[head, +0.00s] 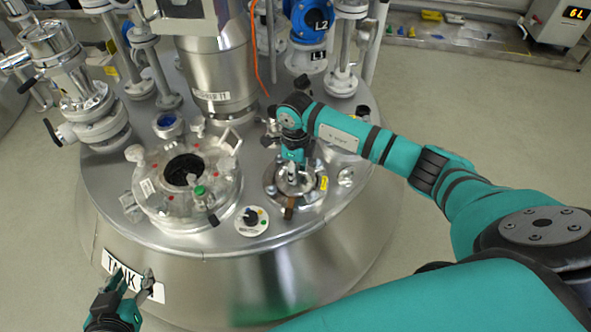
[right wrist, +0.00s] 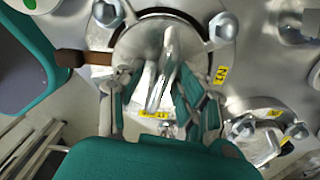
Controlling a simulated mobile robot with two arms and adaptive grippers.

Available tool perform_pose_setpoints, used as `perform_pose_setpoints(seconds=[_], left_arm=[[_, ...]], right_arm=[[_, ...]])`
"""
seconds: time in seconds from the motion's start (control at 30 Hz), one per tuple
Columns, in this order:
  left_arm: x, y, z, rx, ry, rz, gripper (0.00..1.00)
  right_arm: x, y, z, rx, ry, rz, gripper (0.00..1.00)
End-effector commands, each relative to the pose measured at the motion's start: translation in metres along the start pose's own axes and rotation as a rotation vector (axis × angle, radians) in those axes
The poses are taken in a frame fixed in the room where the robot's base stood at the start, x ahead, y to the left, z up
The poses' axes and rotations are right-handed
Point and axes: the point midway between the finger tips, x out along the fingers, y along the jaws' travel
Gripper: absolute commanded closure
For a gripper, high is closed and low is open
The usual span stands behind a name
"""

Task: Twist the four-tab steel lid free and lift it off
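The steel lid (head: 312,184) sits on a round port on the right part of the tank top. In the right wrist view the lid (right wrist: 140,42) is a round plate with a raised bar handle (right wrist: 168,65). Bolt heads surround it; its tabs are hard to make out. My right gripper (head: 292,172) points down over the lid. In the right wrist view its fingers (right wrist: 155,92) stand apart on either side of the handle, with a gap visible at the left. My left gripper (head: 134,276) is open and empty in front of the tank's label plate.
A brown lever (head: 289,207) sticks out at the port's front, with a yellow tag (head: 324,183) at its right. A small round knob panel (head: 252,221) and a larger open hatch (head: 186,175) are to the left. Pipes and blue valves (head: 308,20) stand behind.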

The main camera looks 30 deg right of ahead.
Motion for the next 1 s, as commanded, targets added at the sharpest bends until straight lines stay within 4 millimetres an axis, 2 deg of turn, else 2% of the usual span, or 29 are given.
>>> perform_pose_setpoints(seconds=[0.03,0.2,0.27,1.0], left_arm=[[0.0000,0.0000,0.0000,0.000,0.000,0.000,0.60],[0.0001,-0.0001,0.0001,0.000,-0.001,0.000,0.60],[0.0001,-0.0002,0.0001,0.000,-0.001,-0.001,0.60],[-0.0015,-0.0005,0.0039,-0.001,-0.028,-0.001,0.60]], right_arm=[[-0.0001,0.0000,0.0001,0.000,0.000,0.000,0.72],[-0.0003,0.0000,0.0001,0.000,0.000,0.000,0.95],[-0.0003,-0.0001,0.0001,0.000,0.000,0.000,1.00],[-0.0017,-0.0003,0.0004,0.028,-0.001,-0.001,1.00]])
